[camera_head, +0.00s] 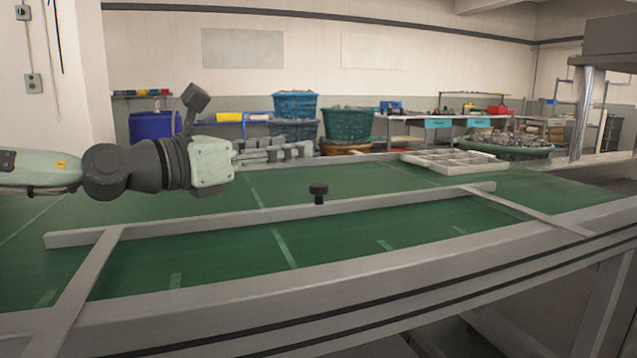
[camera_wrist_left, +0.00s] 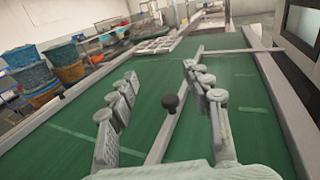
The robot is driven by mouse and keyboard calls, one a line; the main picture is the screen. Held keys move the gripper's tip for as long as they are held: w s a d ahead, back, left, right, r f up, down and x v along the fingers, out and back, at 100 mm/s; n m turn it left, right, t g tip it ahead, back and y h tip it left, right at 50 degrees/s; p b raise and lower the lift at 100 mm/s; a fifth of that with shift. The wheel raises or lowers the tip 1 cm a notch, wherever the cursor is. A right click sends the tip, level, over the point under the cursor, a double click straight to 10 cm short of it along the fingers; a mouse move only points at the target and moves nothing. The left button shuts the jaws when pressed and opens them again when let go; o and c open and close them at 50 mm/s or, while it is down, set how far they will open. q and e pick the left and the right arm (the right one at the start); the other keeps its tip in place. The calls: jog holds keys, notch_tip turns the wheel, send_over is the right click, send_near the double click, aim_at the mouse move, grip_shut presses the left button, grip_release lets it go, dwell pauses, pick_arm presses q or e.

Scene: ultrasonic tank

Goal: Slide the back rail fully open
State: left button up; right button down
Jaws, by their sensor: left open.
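A long grey rail (camera_head: 270,210) lies across the green belt surface, between two slanting cross bars. A black round knob (camera_head: 318,193) stands up from it near its middle. In the left wrist view the knob (camera_wrist_left: 170,102) shows between the fingers, farther out and apart from them, on the rail (camera_wrist_left: 178,125). My left gripper (camera_head: 303,150) is open and empty, held level above the belt, behind the rail and up and left of the knob. Its spread fingers (camera_wrist_left: 160,72) also show in the left wrist view. My right gripper is not in view.
Cross bars meet the rail at the left (camera_head: 80,285) and right (camera_head: 535,213). A pale divided tray (camera_head: 455,161) sits at the far edge of the belt (camera_head: 350,235). Baskets and a bench stand behind. The belt around the knob is clear.

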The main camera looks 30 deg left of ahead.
pick_arm(q)
send_near(314, 189)
jog(key=x, duration=0.4)
jog(key=shift+a, duration=0.2)
jog(key=shift+w+d+r, duration=0.1)
jog(key=shift+w, duration=0.3)
jog(key=shift+p+x, duration=0.5)
jog(key=shift+x, duration=0.35)
jog(key=shift+w+d, duration=0.15)
jog(key=shift+w, duration=0.2)
jog(key=shift+x, duration=0.95)
jog(key=shift+w+d+p, duration=0.45)
jog(key=shift+w, duration=0.65)
jog(key=shift+w+a, duration=0.1)
jog(key=c, duration=1)
grip_shut()
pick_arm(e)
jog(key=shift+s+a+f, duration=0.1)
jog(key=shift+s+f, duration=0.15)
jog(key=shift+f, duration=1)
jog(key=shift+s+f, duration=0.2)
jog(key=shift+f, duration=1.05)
